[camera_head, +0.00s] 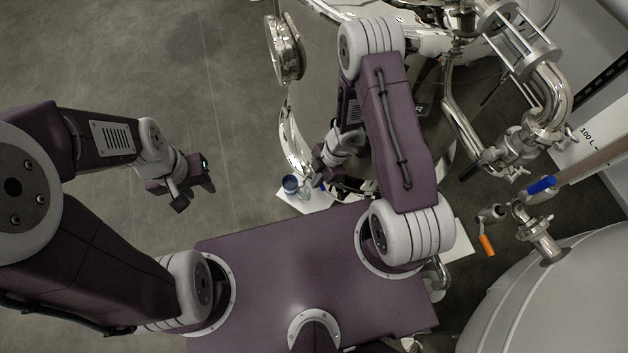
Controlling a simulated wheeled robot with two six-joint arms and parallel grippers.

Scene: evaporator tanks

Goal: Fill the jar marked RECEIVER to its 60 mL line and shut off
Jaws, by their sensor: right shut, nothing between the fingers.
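A small clear jar with a bluish tint (291,185) stands on a white surface (313,206) near the middle of the head view. Its marking and fill line are too small to read, so I cannot tell its level or whether it is the RECEIVER. My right gripper (323,178) is just right of the jar, shut and empty, beside small fittings that are hard to make out. My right arm hides much of the steel vessel behind it. My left gripper (196,197) is open and empty over bare floor, well left of the jar.
Polished steel pipework (545,100) fills the upper right. A blue-handled valve (541,185) and an orange handle (487,245) sit near a large pale tank (560,300). A scale reading 100 L (587,138) is at right. The floor at left (150,60) is clear.

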